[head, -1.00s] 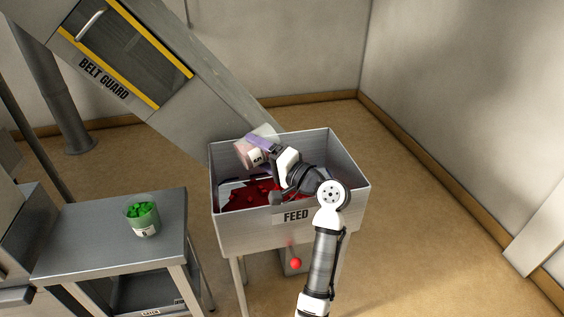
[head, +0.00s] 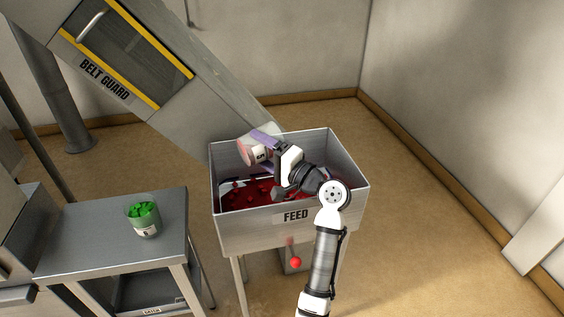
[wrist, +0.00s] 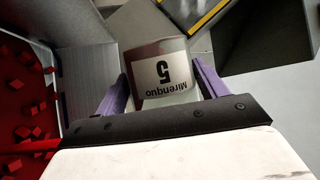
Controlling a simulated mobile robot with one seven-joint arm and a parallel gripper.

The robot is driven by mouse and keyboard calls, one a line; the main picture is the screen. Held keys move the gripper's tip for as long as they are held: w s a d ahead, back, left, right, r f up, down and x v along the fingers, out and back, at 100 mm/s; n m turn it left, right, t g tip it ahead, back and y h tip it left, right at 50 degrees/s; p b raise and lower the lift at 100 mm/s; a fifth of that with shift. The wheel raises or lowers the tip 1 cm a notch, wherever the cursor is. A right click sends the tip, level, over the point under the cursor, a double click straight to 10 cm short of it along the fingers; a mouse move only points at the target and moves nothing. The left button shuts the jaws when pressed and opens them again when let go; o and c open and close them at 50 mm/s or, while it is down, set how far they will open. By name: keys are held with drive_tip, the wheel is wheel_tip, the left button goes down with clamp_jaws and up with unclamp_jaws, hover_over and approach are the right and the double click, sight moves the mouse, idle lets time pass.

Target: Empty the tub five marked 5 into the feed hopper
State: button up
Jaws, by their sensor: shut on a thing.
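My gripper (wrist: 163,92) is shut on tub five (wrist: 162,74), with one purple finger on each side of it. The tub's white label reads "Mirenquo 5", upside down in the wrist view. In the head view tub five (head: 253,150) is tilted on its side over the back left of the feed hopper (head: 235,232). It is clear with a pinkish tint; I cannot tell whether anything is left inside. Red pieces (head: 250,194) lie spread on the hopper floor. They also show at the left of the wrist view (wrist: 22,115).
A green-filled tub (head: 143,219) with a white label stands on the grey side table (head: 85,235) at the left. The sloping belt guard (head: 125,52) rises behind the hopper. A red-knobbed lever (head: 295,262) sits below the hopper front.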

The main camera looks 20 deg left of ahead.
drive_tip(key=shift+w+d+r+m+t+y+p, duration=0.25)
drive_tip(key=shift+m+p, duration=0.25)
drive_tip(key=shift+m, duration=0.25)
drive_tip(key=shift+w+d+r+m+t+p, duration=0.15)
drive_tip(key=shift+r+m+t+p, duration=0.3)
drive_tip(key=shift+m, duration=0.35)
drive_tip(key=shift+w+d+r+m+t+y+p, duration=0.1)
drive_tip(key=shift+w+r+m+t+y+p, duration=0.1)
drive_tip(key=shift+m+p, duration=0.45)
idle(1.0)
